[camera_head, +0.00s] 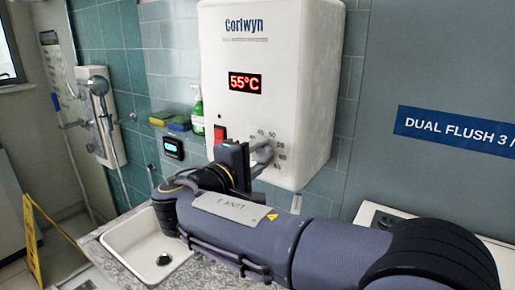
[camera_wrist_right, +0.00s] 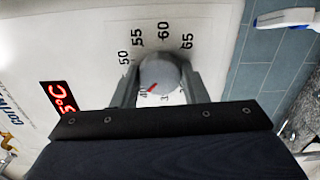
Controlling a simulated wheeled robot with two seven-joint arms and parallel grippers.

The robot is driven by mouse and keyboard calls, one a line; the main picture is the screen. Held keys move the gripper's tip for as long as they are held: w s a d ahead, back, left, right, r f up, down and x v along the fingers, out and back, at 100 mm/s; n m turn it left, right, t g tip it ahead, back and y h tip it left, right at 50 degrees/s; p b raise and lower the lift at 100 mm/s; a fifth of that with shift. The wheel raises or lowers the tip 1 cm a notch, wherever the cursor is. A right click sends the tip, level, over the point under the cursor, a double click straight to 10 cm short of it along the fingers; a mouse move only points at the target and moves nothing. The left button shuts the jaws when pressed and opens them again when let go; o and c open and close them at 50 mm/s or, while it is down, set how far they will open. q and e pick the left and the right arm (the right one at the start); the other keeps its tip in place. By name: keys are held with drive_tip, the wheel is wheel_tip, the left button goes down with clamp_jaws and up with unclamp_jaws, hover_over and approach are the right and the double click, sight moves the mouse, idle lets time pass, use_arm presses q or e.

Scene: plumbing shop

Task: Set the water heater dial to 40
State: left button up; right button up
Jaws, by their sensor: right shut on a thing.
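The white water heater (camera_head: 270,80) hangs on the wall with a red display (camera_head: 245,83) reading 55°C. Its round grey dial (camera_wrist_right: 160,74) sits between the two fingers of my right gripper (camera_head: 262,159), which are shut on it. In the right wrist view a red mark on the dial points to the lower left, towards a partly hidden number that looks like 40. The numbers 50, 55, 60 and 65 show around the dial. In the head view the gripper hides most of the dial. My left gripper is not in view.
A red switch (camera_head: 220,134) is left of the dial. A green bottle (camera_head: 197,114) and sponges (camera_head: 179,124) stand behind. A white sink (camera_head: 150,245) lies below, and a yellow floor sign (camera_head: 33,240) stands at the left.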

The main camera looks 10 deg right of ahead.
drive_tip(key=shift+n+p, duration=0.5)
drive_tip(key=shift+n, duration=0.3)
drive_tip(key=shift+f, duration=0.1)
drive_tip(key=o, duration=1)
drive_tip(key=shift+b+v, duration=0.8)
drive_tip(key=shift+v, duration=3.15)
